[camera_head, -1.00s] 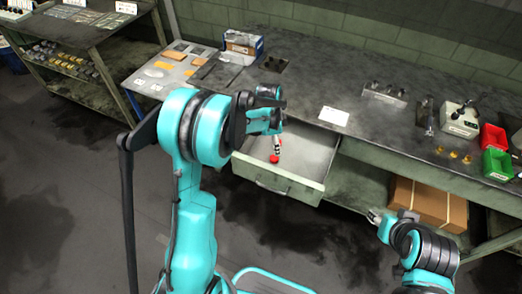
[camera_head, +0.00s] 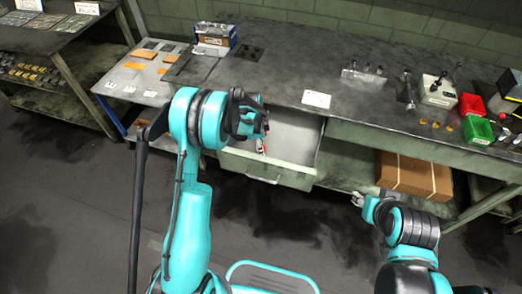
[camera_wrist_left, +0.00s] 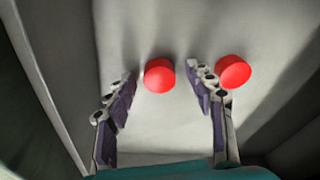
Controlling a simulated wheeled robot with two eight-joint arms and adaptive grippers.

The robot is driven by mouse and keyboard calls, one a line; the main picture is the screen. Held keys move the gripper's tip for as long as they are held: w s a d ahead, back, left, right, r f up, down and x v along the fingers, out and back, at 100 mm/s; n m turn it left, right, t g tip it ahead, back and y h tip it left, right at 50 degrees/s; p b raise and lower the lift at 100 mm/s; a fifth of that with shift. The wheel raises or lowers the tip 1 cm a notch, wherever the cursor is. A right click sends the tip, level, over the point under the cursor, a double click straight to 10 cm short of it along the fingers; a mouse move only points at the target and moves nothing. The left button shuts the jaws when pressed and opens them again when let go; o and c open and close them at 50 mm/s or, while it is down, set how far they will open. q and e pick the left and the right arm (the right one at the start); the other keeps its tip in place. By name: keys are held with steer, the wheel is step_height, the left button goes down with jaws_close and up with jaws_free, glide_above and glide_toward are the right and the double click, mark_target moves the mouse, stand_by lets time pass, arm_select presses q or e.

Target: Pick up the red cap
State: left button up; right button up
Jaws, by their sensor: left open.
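Two red caps lie on the light floor of the open drawer (camera_head: 297,180). In the left wrist view, one red cap (camera_wrist_left: 159,75) is between and just beyond my left fingertips. The other red cap (camera_wrist_left: 233,71) is to the right, just beyond the right finger and outside the jaws. My left gripper (camera_wrist_left: 167,82) is open and empty, pointing down into the drawer. In the head view, my left gripper (camera_head: 262,147) is over the drawer, and my arm hides part of the drawer. My right gripper (camera_head: 357,199) is beside the cardboard box, too small to read.
The drawer walls stand close around my left gripper. A dark workbench (camera_head: 290,75) above carries a white card (camera_head: 316,99), a green bin (camera_head: 478,130) and a red bin (camera_head: 471,105). A cardboard box (camera_head: 415,177) sits on the lower shelf at right.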

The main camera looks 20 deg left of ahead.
arm_select(q)
steer(key=shift+r, duration=0.1)
steer(key=shift+c, duration=1.2)
steer(key=c, duration=0.6)
steer(key=shift+r, duration=0.3)
step_height(320, 180, up, 4)
steer(key=shift+f+p, duration=0.1)
steer(key=shift+p, duration=1)
steer(key=w+d+r+p, duration=0.2)
steer(key=d+r, duration=0.4)
steer(key=d, duration=0.5)
steer(key=shift+w+d+r+p, duration=0.15)
steer(key=shift+w+r+p, duration=0.2)
steer(key=shift+p, duration=0.25)
